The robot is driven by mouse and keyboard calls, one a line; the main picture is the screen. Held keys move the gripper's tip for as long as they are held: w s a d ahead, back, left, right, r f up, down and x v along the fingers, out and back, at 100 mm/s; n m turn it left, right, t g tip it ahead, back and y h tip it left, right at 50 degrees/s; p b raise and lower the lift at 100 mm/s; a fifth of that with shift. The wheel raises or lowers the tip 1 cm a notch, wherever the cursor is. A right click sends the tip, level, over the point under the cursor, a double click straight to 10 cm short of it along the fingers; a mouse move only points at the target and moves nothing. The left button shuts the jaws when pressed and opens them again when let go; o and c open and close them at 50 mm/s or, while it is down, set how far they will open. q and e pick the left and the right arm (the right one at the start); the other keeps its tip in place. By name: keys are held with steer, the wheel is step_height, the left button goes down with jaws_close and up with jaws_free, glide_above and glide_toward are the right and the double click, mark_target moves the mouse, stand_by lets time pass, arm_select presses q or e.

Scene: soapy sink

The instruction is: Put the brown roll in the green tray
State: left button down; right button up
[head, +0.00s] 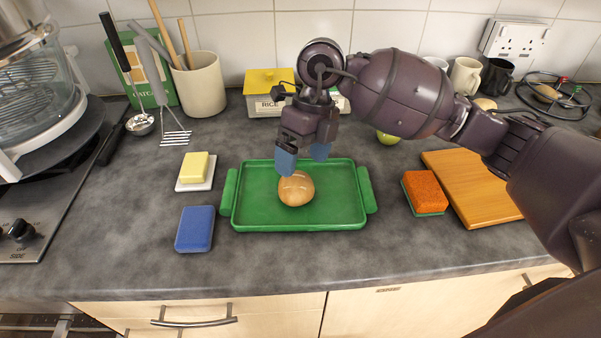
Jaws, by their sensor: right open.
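The brown roll (296,189) is round and shiny and lies in the green tray (345,208), a little left of its middle. The green tray is a shallow rectangle with a handle at each end and lies flat on the grey worktop. My right gripper (303,163) is just above the roll, pointing down, with its blue fingertips apart. The left fingertip overlaps the roll's top edge in the picture; I cannot tell whether it touches. My left gripper is not in view.
A blue sponge (195,229) and butter on a white dish (194,186) lie left of the tray. An orange sponge (423,192) and a wooden board (470,187) lie right. A rice box (265,104) and utensil pot (200,86) stand behind. The front worktop is clear.

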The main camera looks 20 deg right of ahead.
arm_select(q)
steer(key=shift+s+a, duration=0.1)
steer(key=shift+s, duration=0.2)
arm_select(e)
steer(key=v, duration=0.7)
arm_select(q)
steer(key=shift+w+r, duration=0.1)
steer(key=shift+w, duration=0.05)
